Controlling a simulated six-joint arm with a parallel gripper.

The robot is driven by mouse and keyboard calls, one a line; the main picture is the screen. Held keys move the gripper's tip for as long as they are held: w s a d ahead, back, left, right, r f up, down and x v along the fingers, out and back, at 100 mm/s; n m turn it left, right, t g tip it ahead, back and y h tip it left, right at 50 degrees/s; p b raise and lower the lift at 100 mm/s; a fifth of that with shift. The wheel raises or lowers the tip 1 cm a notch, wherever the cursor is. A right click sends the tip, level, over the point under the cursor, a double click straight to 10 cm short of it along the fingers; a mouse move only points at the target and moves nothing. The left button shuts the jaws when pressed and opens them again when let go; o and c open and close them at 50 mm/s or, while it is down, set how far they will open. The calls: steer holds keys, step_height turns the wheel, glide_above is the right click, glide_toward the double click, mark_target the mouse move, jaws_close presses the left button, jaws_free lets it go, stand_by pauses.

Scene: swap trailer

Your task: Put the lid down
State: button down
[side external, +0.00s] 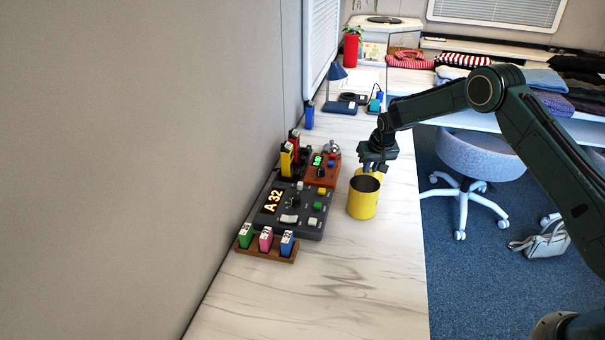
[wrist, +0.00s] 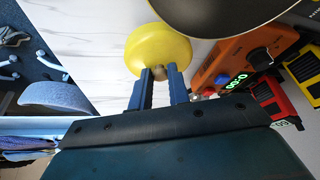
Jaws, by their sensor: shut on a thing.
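A yellow pot (side external: 362,204) stands open on the marble counter, with a dark inside. In the wrist view the pot (wrist: 232,35) shows at the top edge, partly cut off. The round yellow lid (wrist: 158,42) has a small brown knob. My gripper (wrist: 160,75) is shut on that knob. In the side view my gripper (side external: 374,168) is just behind the pot, and a bit of the lid shows under it; the pot hides most of it. The lid is beside the pot, not over it. I cannot tell whether it touches the counter.
A dark control box (side external: 290,208) and an orange box with a green display (side external: 322,172) stand left of the pot. A wooden rack (side external: 266,248) holds coloured tags. A blue lamp (side external: 338,90) is farther back. The counter's front is clear; its right edge is close to the pot.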

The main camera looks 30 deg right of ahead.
steer(key=shift+f, duration=2.15)
steer(key=c, duration=1.3)
jaws_free()
steer(key=shift+f, duration=0.1)
steer(key=shift+v, duration=6.15)
